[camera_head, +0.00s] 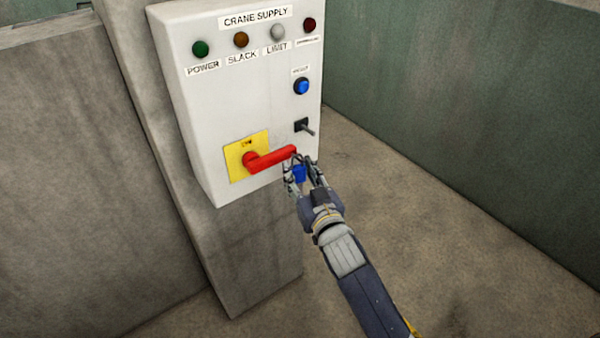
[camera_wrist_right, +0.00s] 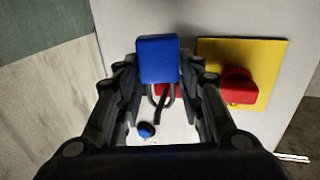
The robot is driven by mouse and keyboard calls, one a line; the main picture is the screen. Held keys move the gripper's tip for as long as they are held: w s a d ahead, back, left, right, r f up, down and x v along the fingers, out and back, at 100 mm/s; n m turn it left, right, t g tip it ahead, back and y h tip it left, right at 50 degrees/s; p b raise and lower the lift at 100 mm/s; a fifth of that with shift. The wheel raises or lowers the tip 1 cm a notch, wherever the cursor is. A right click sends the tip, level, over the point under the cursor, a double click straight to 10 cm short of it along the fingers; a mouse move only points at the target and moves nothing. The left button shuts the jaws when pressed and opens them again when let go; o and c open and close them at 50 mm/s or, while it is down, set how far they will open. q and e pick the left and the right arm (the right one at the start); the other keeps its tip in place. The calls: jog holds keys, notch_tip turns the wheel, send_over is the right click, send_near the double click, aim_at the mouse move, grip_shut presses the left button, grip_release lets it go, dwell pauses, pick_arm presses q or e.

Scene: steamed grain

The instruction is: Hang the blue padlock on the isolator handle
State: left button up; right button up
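The isolator handle (camera_head: 272,160) is a red bar on a yellow plate (camera_head: 236,169), low on the white box front, pointing right. My right gripper (camera_head: 304,172) is at its free end, with the blue padlock (camera_head: 299,174) between the fingers. In the right wrist view the padlock body (camera_wrist_right: 158,60) fits closely between the fingertips, and its grey shackle (camera_wrist_right: 170,101) shows below it. Red of the handle shows behind the shackle; I cannot tell whether the shackle is around the handle or only in front of it. My left gripper is not in view.
The white crane supply box (camera_head: 205,105) is mounted on a concrete pillar (camera_head: 240,260). A black toggle switch (camera_head: 303,126) and a blue button (camera_head: 302,87) are above the handle's end. Coloured lamps line the top. The floor to the right is clear up to a green wall (camera_head: 470,80).

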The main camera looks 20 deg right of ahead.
jog(key=shift+o, duration=1.4)
jog(key=s, duration=1.2)
jog(key=shift+d, duration=0.45)
notch_tip(320, 180, down, 24)
jog(key=s+g, duration=0.2)
jog(key=g, duration=0.3)
jog(key=s+f+n+g+b, duration=0.15)
jog(key=s+f, duration=0.25)
jog(key=f, duration=0.5)
jog(key=s+f+g, duration=0.2)
jog(key=s+f, duration=0.2)
jog(key=f, duration=0.4)
jog(key=s+d+f+g, duration=0.2)
jog(key=s+f, duration=0.5)
jog(key=s, duration=0.3)
jog(key=s+d+f+g, duration=0.2)
jog(key=s+f+g, duration=0.1)
jog(key=s+f, duration=0.4)
jog(key=s+d+f+g+h, duration=0.1)
jog(key=s+d+f+g, duration=0.1)
jog(key=s+f, duration=0.5)
jog(key=s+g, duration=0.1)
jog(key=s, duration=0.5)
jog(key=shift+s+d+f+b, duration=0.2)
jog(key=shift+s+d+b, duration=0.05)
jog(key=shift+b, duration=0.1)
jog(key=shift+g, duration=0.25)
